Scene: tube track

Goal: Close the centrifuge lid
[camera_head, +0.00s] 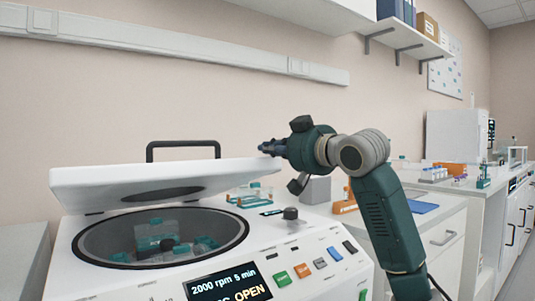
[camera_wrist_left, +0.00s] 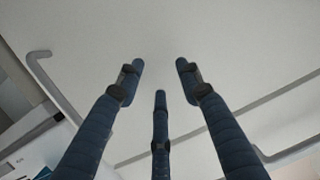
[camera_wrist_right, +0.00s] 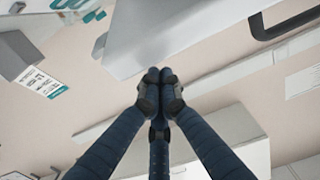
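The centrifuge (camera_head: 290,252) stands in front of me, its display (camera_head: 228,284) reading "2000 rpm 5 min" and "OPEN". Its white lid (camera_head: 85,184), with a black handle (camera_head: 183,145), is raised at a shallow tilt over the round bowl (camera_head: 92,241), where tubes and holders show. My right gripper (camera_head: 264,147) is at the lid's right edge; in the right wrist view its fingers (camera_wrist_right: 160,78) are together, with the lid (camera_wrist_right: 170,25) just beyond. Whether they touch it I cannot tell. My left gripper (camera_wrist_left: 160,75) has its fingers spread and empty, facing a pale surface; it is not in the head view.
A blue mat (camera_head: 420,207) and an orange rack (camera_head: 345,206) lie farther right on the bench. A wall shelf (camera_head: 408,38) hangs above.

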